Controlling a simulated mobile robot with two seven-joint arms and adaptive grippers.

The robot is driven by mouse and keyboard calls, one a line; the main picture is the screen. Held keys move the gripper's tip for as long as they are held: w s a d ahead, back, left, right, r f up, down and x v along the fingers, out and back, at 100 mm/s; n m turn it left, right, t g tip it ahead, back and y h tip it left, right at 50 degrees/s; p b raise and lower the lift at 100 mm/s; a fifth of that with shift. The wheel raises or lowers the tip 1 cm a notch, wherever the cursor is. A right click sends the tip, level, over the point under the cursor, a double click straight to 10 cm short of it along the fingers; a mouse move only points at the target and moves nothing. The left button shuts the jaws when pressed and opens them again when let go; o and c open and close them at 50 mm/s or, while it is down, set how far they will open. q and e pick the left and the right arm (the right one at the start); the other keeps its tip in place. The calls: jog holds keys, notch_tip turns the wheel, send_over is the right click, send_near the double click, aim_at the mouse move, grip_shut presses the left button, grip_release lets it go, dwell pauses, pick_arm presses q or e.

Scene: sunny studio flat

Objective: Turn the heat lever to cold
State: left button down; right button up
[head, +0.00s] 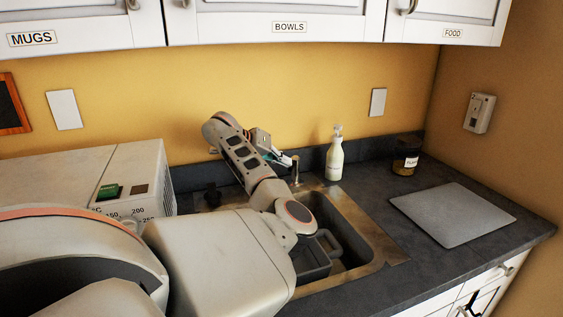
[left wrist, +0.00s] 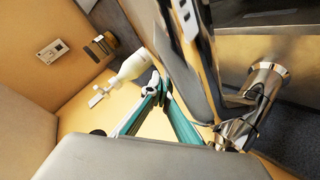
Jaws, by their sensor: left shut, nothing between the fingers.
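The chrome tap (head: 295,168) stands behind the sink, partly hidden by my left arm in the head view. In the left wrist view a chrome fitting with a round flange (left wrist: 268,76) shows at the right; I take it to be the tap's lever part, but cannot tell hot from cold. A large chrome piece of the tap (left wrist: 182,45) fills the upper middle. My left gripper (head: 272,157), with teal fingers, is beside the tap. In the left wrist view its fingertips (left wrist: 161,90) meet, empty, close to the chrome; contact is unclear. My right gripper is out of view.
A sink (head: 365,245) holds a grey tub (head: 316,265). A white soap bottle (head: 335,160) stands right of the tap. A dark jar (head: 405,157) and a grey board (head: 452,217) are farther right. A white appliance (head: 140,170) stands left. Cabinets (head: 290,28) hang above.

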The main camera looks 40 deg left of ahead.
pick_arm(q)
jog(key=shift+a+f, duration=0.1)
jog(key=shift+f, duration=0.05)
jog(key=s+a+r, duration=0.1)
jog(key=s+r, duration=0.1)
jog(key=r, duration=0.1)
jog(key=s+a+r+p, duration=0.1)
jog(key=s+a+r, duration=0.1)
jog(key=s, duration=0.1)
jog(key=s+a+r+p, duration=0.1)
jog(key=s+r, duration=0.2)
jog(key=shift+a+r, duration=0.3)
jog(key=shift+r, duration=0.05)
jog(key=shift+s+r+p, duration=0.25)
jog(key=shift+s+p, duration=0.15)
jog(key=shift+p, duration=0.05)
jog(key=w+d+f+m+g+b, duration=0.2)
jog(key=w+d+f+g+b, duration=0.1)
jog(key=w+f+b, duration=0.5)
jog(key=shift+w+f+h, duration=0.3)
jog(key=shift+w+f, duration=0.15)
jog(key=shift+f, duration=0.75)
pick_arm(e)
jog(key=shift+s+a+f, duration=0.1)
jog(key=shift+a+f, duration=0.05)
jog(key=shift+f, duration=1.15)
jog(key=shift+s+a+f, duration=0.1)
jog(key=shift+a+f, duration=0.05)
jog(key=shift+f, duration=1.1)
